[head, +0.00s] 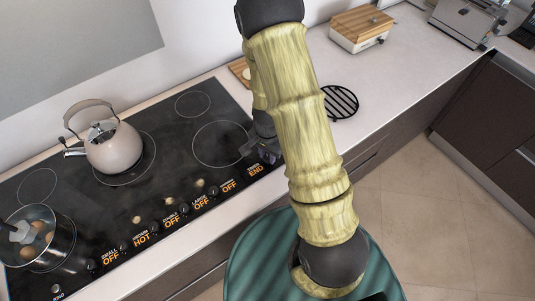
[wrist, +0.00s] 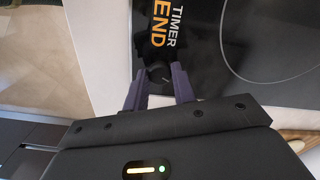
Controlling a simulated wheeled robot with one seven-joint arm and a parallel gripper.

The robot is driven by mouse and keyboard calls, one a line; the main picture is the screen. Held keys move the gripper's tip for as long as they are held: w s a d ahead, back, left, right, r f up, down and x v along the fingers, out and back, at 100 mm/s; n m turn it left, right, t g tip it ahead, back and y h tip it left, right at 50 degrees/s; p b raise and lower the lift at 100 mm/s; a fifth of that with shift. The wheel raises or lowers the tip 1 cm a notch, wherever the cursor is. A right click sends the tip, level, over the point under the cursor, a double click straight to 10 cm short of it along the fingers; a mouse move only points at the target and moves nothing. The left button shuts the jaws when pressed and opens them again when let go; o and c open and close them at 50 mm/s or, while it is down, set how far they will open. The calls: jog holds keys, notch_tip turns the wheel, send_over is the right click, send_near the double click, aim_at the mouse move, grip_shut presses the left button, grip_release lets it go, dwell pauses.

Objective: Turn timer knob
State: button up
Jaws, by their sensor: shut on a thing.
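The timer knob (wrist: 157,74) is a small dark knob on the black cooktop (wrist: 272,52), beside the printed "TIMER END" label (wrist: 160,32). In the wrist view my gripper (wrist: 158,76) has a purple-grey finger on each side of the knob and is shut on it. In the head view my gripper (head: 262,150) is at the right end of the cooktop, just above the TIMER label (head: 256,169). My arm and gripper cover the knob there, so its turn angle cannot be told.
A row of other knobs and orange-lit labels (head: 142,238) runs along the front edge. A kettle (head: 115,148) and a pot with round food (head: 40,246) stand on the left burners. A black round trivet (head: 341,101) and wooden-lidded box (head: 361,27) are to the right.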

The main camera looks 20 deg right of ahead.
aim_at(268, 157)
jog(key=shift+n+b, duration=0.55)
jog(key=shift+n, duration=1.85)
jog(key=o, duration=1)
jog(key=shift+r, duration=0.15)
notch_tip(268, 157, up, 17)
jog(key=shift+b, duration=0.4)
